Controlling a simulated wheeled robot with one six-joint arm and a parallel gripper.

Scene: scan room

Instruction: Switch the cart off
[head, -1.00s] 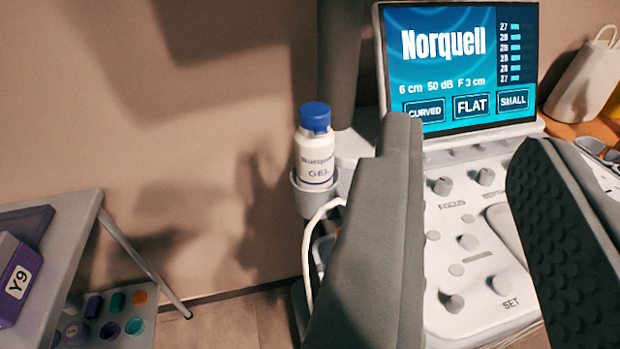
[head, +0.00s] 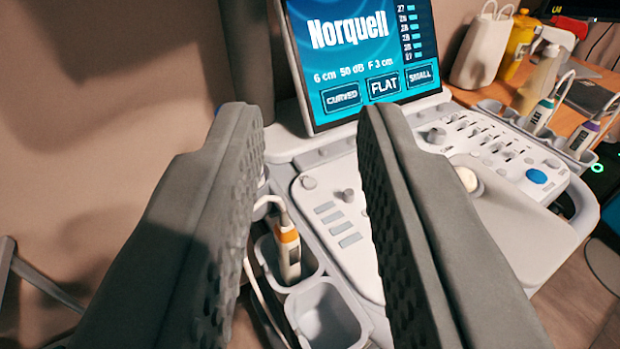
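The cart is a white ultrasound console (head: 525,225) with knobs, sliders, a trackball and a blue round button (head: 537,176) near its right edge. Its screen (head: 360,50) is lit and reads "Norquell", with CURVED, FLAT and SMALL boxes. My gripper (head: 305,125) is open and empty, its two dark padded fingers in front of the console's left part. The right finger hides part of the panel. I cannot tell which control is the power switch.
A probe with an orange band (head: 288,250) sits in a left-side holder, beside an empty cup (head: 325,315). Two more probes (head: 540,115) (head: 582,140) stand in holders at the right. A white jug (head: 483,50) and yellow bottle (head: 520,45) stand on the wooden surface behind.

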